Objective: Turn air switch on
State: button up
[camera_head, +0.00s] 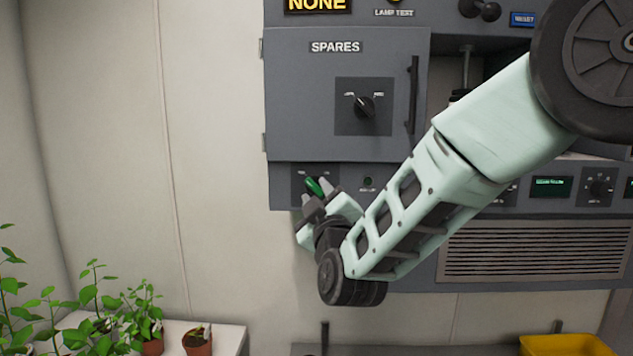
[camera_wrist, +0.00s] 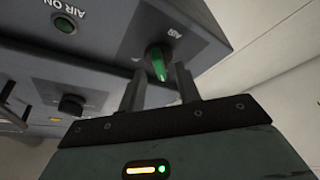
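The air switch is a green rotary knob (camera_wrist: 157,61) on a grey panel, under the label "AIR" in the wrist view. It also shows in the head view (camera_head: 315,186), low on the left of the panel, partly hidden by my fingers. My gripper (camera_wrist: 160,70) is open, with its two fingertips apart on either side of the knob's near end. Small gaps seem to show between the knob and the fingers; contact is not clear. In the head view my gripper (camera_head: 317,193) points up at the knob.
A black knob (camera_head: 365,107) under "SPARES" and a dark vertical handle (camera_head: 413,95) are above. A vent grille (camera_head: 535,250) is at lower right. Potted plants (camera_head: 152,343) stand on a white bench at lower left, and a yellow bin (camera_head: 565,345) is at lower right.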

jog(key=shift+w+a+r, duration=0.1)
jog(key=shift+w+r, duration=0.05)
jog(key=shift+w, duration=0.35)
grip_shut()
